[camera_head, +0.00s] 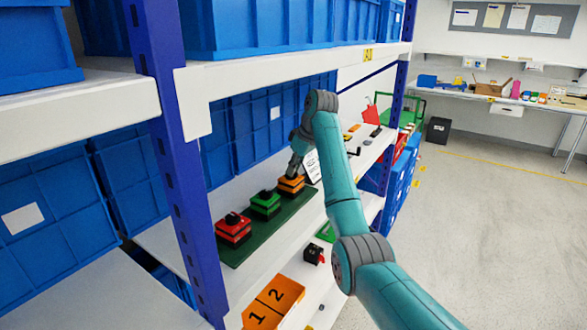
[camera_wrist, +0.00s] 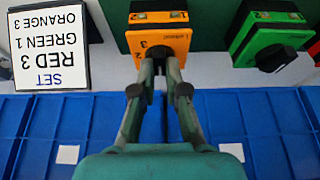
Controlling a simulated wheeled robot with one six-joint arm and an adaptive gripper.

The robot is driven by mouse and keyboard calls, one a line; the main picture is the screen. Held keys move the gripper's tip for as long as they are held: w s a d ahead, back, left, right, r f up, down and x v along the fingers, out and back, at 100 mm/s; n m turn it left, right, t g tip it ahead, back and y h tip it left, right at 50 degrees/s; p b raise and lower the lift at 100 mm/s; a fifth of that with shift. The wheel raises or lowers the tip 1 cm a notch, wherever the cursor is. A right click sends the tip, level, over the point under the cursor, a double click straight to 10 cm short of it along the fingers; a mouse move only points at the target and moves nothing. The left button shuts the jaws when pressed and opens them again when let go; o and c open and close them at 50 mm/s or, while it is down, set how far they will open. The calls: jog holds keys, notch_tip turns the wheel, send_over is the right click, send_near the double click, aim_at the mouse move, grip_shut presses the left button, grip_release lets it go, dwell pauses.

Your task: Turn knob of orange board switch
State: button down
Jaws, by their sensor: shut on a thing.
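The orange board switch (camera_head: 291,186) stands at the right end of a row of three switches on a dark green board (camera_head: 270,236). In the wrist view the orange switch (camera_wrist: 158,38) is at top centre, and its face shows a 3 and a 2. My gripper (camera_wrist: 160,68) reaches its face with both fingers closed in on the black knob, which they mostly hide. The head view shows my gripper (camera_head: 294,172) over the orange switch. A sign (camera_wrist: 48,48) reads SET, RED 3, GREEN 1, ORANGE 3.
The green switch (camera_head: 265,205) and red switch (camera_head: 234,229) sit beside the orange one. A blue shelf post (camera_head: 172,150) stands at left. Blue bins (camera_head: 250,130) are behind the board. An orange box marked 1 and 2 (camera_head: 273,302) is on the lower shelf.

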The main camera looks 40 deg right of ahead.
dwell(0.4)
jog(key=c, duration=1.2)
grip_release()
